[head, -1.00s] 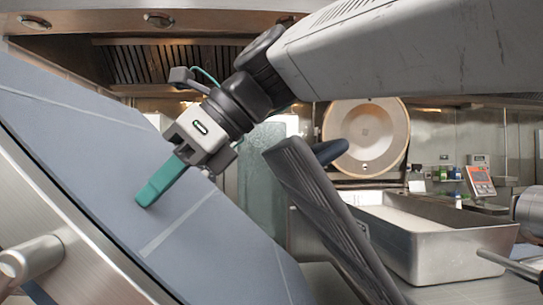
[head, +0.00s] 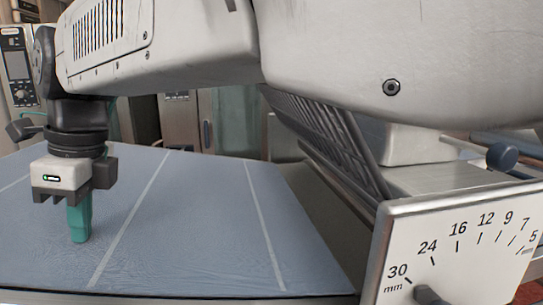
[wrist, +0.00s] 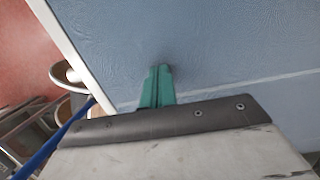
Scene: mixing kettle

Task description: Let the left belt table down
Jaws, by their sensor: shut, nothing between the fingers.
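The left belt table (head: 205,215), a blue-grey belt with pale cross lines, lies about level across the left and middle of the head view. My gripper (head: 79,238) points down at its left part, with its teal fingers shut together and nothing between them. In the wrist view the gripper tips (wrist: 158,70) are at or just over the belt surface (wrist: 230,50); whether they touch cannot be told. The belt's pale side edge (wrist: 75,55) runs to the left of the tips. My arm covers the upper part of the head view.
A thickness scale plate (head: 455,250) marked in mm stands at the lower right, with a dark lever (head: 430,295). A slatted guard (head: 325,130) slopes beside the belt's right end. A cabinet with a control panel (head: 18,65) is at the back left. Reddish floor (wrist: 30,40) shows beyond the belt edge.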

